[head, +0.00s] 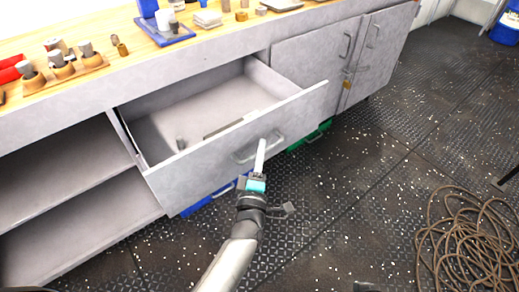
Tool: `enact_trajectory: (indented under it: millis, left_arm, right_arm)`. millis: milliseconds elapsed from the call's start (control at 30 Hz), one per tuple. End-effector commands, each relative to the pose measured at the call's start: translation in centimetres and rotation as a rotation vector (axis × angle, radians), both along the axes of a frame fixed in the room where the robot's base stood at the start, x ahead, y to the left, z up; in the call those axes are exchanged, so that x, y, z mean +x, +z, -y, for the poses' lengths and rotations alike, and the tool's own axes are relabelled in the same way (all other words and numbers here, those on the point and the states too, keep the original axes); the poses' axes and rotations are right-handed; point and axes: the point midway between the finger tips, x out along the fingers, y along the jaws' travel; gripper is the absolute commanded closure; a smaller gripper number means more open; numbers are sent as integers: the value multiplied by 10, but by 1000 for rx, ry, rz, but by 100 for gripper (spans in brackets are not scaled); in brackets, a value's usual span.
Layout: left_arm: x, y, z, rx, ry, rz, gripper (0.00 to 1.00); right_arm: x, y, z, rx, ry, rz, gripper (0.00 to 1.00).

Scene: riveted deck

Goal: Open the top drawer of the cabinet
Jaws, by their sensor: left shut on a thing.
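The grey cabinet (78,105) stands at the left under a wooden worktop. Its top drawer (235,150) is pulled far out, and its inside is in view, with a small dark item and a flat piece lying in it. The drawer's bar handle (243,155) is on the front panel. My left gripper (261,150) is at the right part of this handle, shut on it, with a pale finger pointing up along the front. The fingers hide part of the handle. My right gripper is not in view.
Open shelves (70,165) are left of the drawer. Closed doors (345,55) with a brass padlock (347,85) are to the right. Blue (207,199) and green (312,137) bins show below the drawer. A coiled rope (470,240) lies on the dark floor. Floor between is clear.

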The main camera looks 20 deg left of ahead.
Motion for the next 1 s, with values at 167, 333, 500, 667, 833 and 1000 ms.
enact_trajectory:
  millis: [167, 333, 500, 667, 833, 1000]
  left_arm:
    - [0, -1, 0, -1, 0, -2, 76]
    - [0, -1, 0, -1, 0, -1, 57]
    - [0, 0, 0, -1, 0, -1, 55]
    - [-3, 0, 0, 0, 0, -1, 55]
    - [-22, -3, 2, -1, 0, -5, 55]
    - [-59, -7, 6, 0, 0, -6, 55]
  right_arm:
    - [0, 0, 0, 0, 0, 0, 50]
    - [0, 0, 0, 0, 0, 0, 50]
    - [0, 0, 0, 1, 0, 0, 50]
    - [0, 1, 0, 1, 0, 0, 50]
    - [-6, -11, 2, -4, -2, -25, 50]
    - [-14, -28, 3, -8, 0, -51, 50]
